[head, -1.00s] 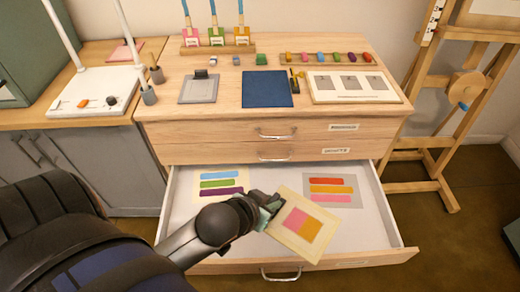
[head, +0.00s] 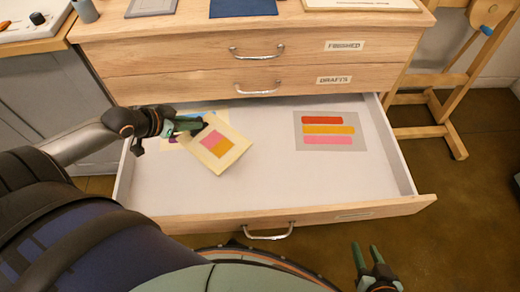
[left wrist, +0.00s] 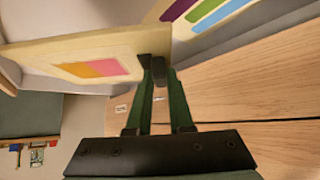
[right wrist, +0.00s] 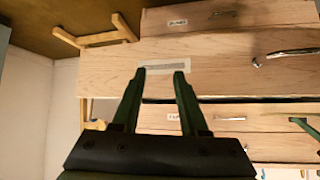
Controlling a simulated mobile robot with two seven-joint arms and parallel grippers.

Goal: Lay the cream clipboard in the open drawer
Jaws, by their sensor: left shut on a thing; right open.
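The cream clipboard (head: 228,160), with a pink and orange patch on it, is tilted over the left part of the open drawer (head: 250,222). My left gripper (head: 198,126) is shut on its upper left edge. The left wrist view shows the clipboard (left wrist: 40,56) held at the fingertips (left wrist: 160,68). I cannot tell whether its lower edge touches the drawer floor. My right gripper (head: 366,256) is open and empty, in front of the drawer's right part; it also shows in the right wrist view (right wrist: 162,72).
A grey sheet with red, orange and pink stripes (head: 331,131) lies in the drawer at right. A striped cream sheet (head: 168,144) at left is mostly hidden behind my left gripper. The drawer's middle floor is bare. Shut drawers are above; an easel (head: 440,110) stands right.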

